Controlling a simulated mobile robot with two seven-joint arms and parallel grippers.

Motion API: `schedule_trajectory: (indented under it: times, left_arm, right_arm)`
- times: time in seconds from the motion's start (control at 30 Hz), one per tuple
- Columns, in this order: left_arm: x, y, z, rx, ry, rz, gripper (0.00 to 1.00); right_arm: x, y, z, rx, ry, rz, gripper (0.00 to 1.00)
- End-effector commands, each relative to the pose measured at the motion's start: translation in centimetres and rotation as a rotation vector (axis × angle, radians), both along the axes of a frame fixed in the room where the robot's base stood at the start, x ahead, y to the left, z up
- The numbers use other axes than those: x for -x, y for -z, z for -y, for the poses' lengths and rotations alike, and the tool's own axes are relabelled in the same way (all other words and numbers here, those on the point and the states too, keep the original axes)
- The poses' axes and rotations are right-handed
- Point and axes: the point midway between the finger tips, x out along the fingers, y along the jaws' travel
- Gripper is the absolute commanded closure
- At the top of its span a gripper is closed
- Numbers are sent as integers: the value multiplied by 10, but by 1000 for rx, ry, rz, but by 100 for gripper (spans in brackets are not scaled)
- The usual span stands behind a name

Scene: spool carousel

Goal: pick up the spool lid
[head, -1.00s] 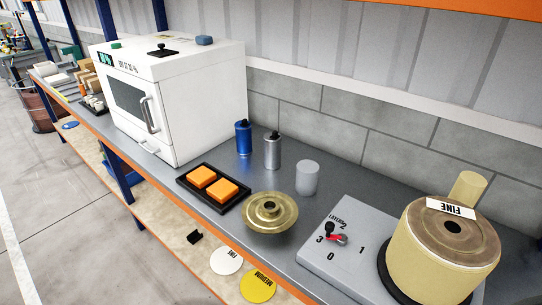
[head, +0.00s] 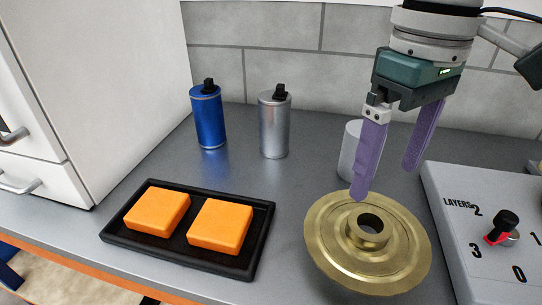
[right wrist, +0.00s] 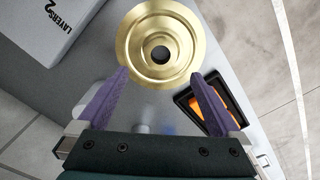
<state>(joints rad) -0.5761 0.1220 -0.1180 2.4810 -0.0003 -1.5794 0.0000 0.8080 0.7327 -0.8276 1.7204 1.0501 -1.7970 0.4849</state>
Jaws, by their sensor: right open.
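The spool lid (head: 325,240) is a round brass-coloured disc with a raised hub and a centre hole. It lies flat on the grey bench in the head view, and it also shows in the right wrist view (right wrist: 138,40). My right gripper (head: 388,182) is open and empty, with purple fingers. In the head view it hangs above the lid's far side, one fingertip overlapping the lid's far rim in the picture. In the right wrist view the fingers (right wrist: 162,74) point toward the lid, one at each side of its near part. My left gripper is not in view.
A black tray (head: 186,251) with two orange blocks lies left of the lid. A blue bottle (head: 209,118), a silver bottle (head: 274,125) and a pale cylinder (head: 348,152) stand behind. A grey dial panel (head: 465,238) lies to the right. A white cabinet (head: 90,90) stands at left.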

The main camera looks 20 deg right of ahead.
Motion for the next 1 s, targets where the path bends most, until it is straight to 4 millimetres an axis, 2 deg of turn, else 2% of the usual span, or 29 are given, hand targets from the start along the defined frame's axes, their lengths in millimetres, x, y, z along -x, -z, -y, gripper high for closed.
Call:
schedule_trajectory:
  times: [0.13, 0.37, 0.63, 0.93, 1.0]
  left_arm:
    - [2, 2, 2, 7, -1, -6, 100]
    - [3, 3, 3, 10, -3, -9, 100]
    - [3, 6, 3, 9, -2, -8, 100]
    - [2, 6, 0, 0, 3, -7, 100]
    - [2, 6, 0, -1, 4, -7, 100]
  right_arm:
    - [1, 24, 0, 1, 1, -5, 0]
    - [0, 46, -1, 1, -1, -3, 0]
    - [-2, 86, -4, 1, -2, -1, 0]
    - [-2, 92, -4, 2, -3, 1, 0]
    - [-2, 92, -4, 2, -3, 1, 7]
